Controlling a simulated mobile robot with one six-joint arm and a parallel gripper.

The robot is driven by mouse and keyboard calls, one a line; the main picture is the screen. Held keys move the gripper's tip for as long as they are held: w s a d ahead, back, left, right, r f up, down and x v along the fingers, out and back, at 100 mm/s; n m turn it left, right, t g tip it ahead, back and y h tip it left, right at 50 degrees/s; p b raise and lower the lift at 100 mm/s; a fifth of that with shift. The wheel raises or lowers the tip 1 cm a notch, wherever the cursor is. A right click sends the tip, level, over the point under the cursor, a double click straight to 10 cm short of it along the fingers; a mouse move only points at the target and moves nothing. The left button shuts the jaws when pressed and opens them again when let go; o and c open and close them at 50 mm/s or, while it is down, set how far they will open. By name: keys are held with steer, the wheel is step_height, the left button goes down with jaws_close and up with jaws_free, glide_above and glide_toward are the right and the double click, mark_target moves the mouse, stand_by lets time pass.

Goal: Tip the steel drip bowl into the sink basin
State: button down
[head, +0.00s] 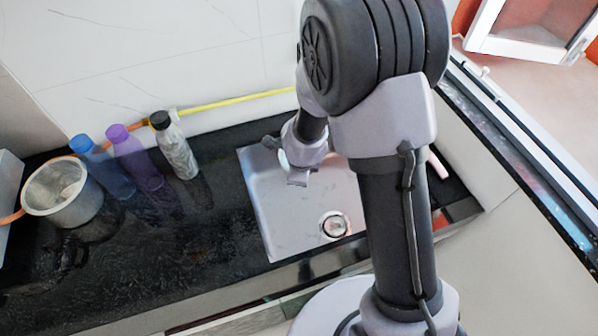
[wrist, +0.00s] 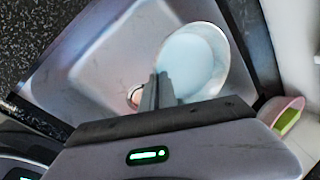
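My gripper (head: 298,178) is over the sink basin (head: 275,210). In the wrist view its two narrow fingers (wrist: 158,92) are close together at the near left rim of a round bowl (wrist: 192,58). The bowl has a shiny rim and a pale bluish-white inside, and looks like the steel drip bowl. The fingers appear shut on its rim. The bowl is over the basin, which also shows in the wrist view (wrist: 85,75). In the head view the bowl is mostly hidden behind my gripper. The drain (head: 335,225) is in the basin floor.
A metal pot (head: 62,190) stands at the counter's left, beside blue (head: 100,165), purple (head: 135,157) and grey (head: 175,147) bottles. A yellow hose (head: 235,102) runs along the wall. A pink dish with something green (wrist: 287,118) is right of the basin. Dark counter (head: 190,240) lies clear between.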

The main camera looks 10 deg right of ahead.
steer(key=f+y+b, duration=0.1)
steer(key=b, duration=0.1)
steer(key=f+y+b, duration=0.1)
steer(key=f+b, duration=0.1)
steer(key=b, duration=0.1)
steer(key=shift+s+d+f+y, duration=0.1)
steer(key=shift+s+f+y, duration=0.1)
steer(key=shift+s+y, duration=0.15)
steer(key=shift+m, duration=0.3)
steer(key=shift+d+f+m+t+y+b, duration=0.2)
steer(key=shift+m+t+y+b, duration=0.1)
steer(key=shift+y+b, duration=0.55)
steer(key=shift+d+r+y+b, duration=0.1)
steer(key=shift+r+y+b, duration=0.25)
steer(key=shift+y, duration=0.35)
